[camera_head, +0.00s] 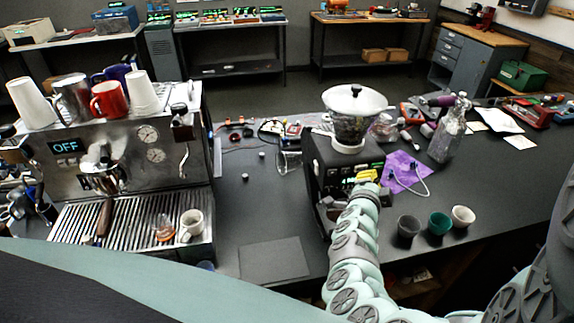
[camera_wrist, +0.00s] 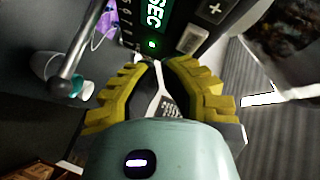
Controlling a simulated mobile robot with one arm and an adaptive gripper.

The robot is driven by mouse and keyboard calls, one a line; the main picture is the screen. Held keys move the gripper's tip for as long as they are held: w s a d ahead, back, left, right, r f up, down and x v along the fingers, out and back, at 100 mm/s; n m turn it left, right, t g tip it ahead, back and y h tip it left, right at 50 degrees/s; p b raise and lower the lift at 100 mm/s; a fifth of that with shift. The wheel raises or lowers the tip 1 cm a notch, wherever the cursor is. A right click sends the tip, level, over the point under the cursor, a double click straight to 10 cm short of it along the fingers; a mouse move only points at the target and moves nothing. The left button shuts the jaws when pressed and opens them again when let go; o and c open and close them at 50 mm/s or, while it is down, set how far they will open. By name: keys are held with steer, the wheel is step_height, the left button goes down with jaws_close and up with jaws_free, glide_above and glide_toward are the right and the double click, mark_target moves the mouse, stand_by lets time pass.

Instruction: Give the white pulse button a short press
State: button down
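The grinder (camera_head: 322,160), a dark box with a clear hopper under a white lid, stands on the dark counter in the head view. Its front panel fills the top of the wrist view, with a green "SEC" display (camera_wrist: 153,14) and a plus button (camera_wrist: 215,8). A pale, whitish rectangular button (camera_wrist: 192,38) sits beside the display; its label is not readable. My gripper (camera_wrist: 160,63) has yellow fingers that converge, tips close together just below the panel. The tips appear apart from the button. A pale forked shape shows between the fingers. In the head view my gripper (camera_head: 366,178) is at the grinder's front.
The espresso machine (camera_head: 125,165) stands left, with cups on top. Several small cups (camera_head: 439,223) stand right of my arm. A dark mat (camera_head: 272,259) lies left of the grinder.

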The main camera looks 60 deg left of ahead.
steer(key=shift+s, duration=0.1)
steer(key=d, duration=0.1)
steer(key=s+d, duration=0.1)
steer(key=d, duration=0.1)
steer(key=s+d+b, duration=0.1)
steer(key=shift+d, duration=0.25)
steer(key=shift+w+d, duration=0.1)
steer(key=shift+w, duration=0.05)
stand_by(0.3)
